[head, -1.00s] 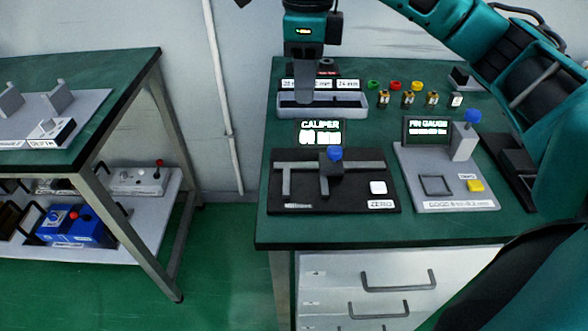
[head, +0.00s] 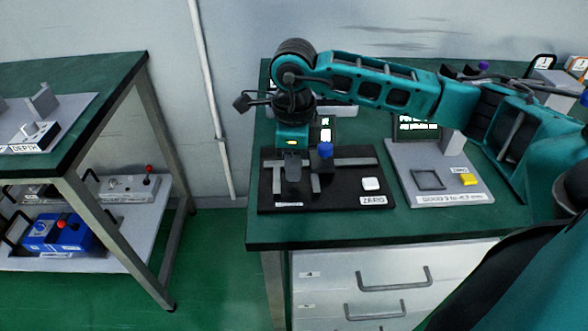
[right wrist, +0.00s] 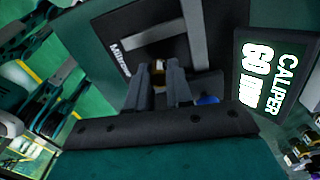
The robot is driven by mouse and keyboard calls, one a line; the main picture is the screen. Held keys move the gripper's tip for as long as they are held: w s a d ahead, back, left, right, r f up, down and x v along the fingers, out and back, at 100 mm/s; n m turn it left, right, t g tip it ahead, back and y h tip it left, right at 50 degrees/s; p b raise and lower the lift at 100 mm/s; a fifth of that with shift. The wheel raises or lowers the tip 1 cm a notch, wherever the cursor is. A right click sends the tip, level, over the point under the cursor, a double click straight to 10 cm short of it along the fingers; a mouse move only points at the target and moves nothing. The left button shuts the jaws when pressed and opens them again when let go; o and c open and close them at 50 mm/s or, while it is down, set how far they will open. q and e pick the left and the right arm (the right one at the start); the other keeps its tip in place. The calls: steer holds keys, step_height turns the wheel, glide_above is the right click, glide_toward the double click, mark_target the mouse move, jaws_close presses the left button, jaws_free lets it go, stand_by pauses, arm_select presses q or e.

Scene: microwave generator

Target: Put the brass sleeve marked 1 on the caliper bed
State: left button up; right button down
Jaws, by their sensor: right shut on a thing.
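The caliper is a black bed (head: 340,196) with grey bars and a blue knob (head: 325,149), on the green bench. My right gripper (head: 292,172) points down over the left part of the bed, by the grey jaws. In the right wrist view its fingers (right wrist: 160,82) are shut on a small brass sleeve (right wrist: 159,68), partly hidden between them. I cannot read its mark. The black bed (right wrist: 130,28) and a grey bar (right wrist: 194,35) lie beyond it. Whether the sleeve touches the bed is unclear. My left gripper is out of view.
The pin gauge plate (head: 435,182) with a yellow button (head: 468,180) stands right of the caliper. The caliper display (right wrist: 263,72) is beside the bed. My right arm hides most of the bench's back. A second bench (head: 105,95) stands at left across a gap.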

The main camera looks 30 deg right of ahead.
steer(key=shift+f, duration=1)
steer(key=shift+f, duration=0.1)
steer(key=c, duration=1)
jaws_free()
step_height(320, 180, up, 12)
steer(key=shift+r, duration=0.1)
steer(key=shift+s, duration=0.1)
